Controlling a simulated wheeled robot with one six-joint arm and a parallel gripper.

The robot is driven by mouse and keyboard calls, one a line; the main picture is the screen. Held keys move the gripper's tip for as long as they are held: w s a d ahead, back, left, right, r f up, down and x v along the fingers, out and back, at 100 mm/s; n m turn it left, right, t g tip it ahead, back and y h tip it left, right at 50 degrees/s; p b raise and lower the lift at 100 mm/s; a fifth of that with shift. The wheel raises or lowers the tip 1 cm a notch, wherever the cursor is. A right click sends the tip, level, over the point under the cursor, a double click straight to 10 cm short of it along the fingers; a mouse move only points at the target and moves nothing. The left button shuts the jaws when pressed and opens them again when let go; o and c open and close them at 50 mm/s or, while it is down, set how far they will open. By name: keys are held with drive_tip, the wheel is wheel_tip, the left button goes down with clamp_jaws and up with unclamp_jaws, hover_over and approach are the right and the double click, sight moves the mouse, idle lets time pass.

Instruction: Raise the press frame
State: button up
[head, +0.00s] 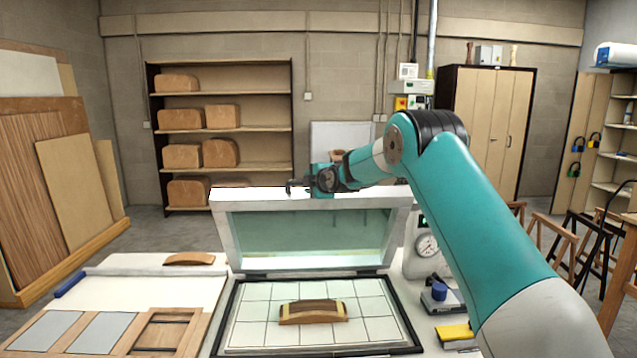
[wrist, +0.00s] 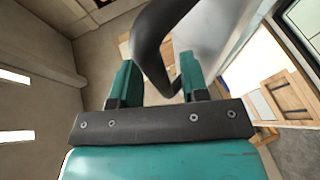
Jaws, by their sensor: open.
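The press frame (head: 225,243) is white with a clear greenish sheet. In the head view it stands raised, steeply tilted, along the back edge of the gridded press bed (head: 262,293). A black handle (head: 291,186) is at its top edge. My gripper (head: 308,185) is at that handle. In the wrist view, the black curved handle (wrist: 152,45) passes between the two teal fingers of my gripper (wrist: 157,80), which are apart. I cannot tell if either finger touches it. A curved wooden piece on a form (head: 313,311) rests on the bed.
A worktable with a pale sheet (head: 135,288) and wooden trays (head: 171,332) lies left of the bed. A gauge (head: 427,245), a blue-topped item (head: 439,292) and a yellow block (head: 454,332) stand to the right. My arm spans the right side. A shelf (head: 222,130) is behind.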

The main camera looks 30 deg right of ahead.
drive_tip(key=b+v, duration=0.7)
drive_tip(key=v, duration=1)
drive_tip(key=shift+b, duration=0.3)
drive_tip(key=shift+s, duration=0.15)
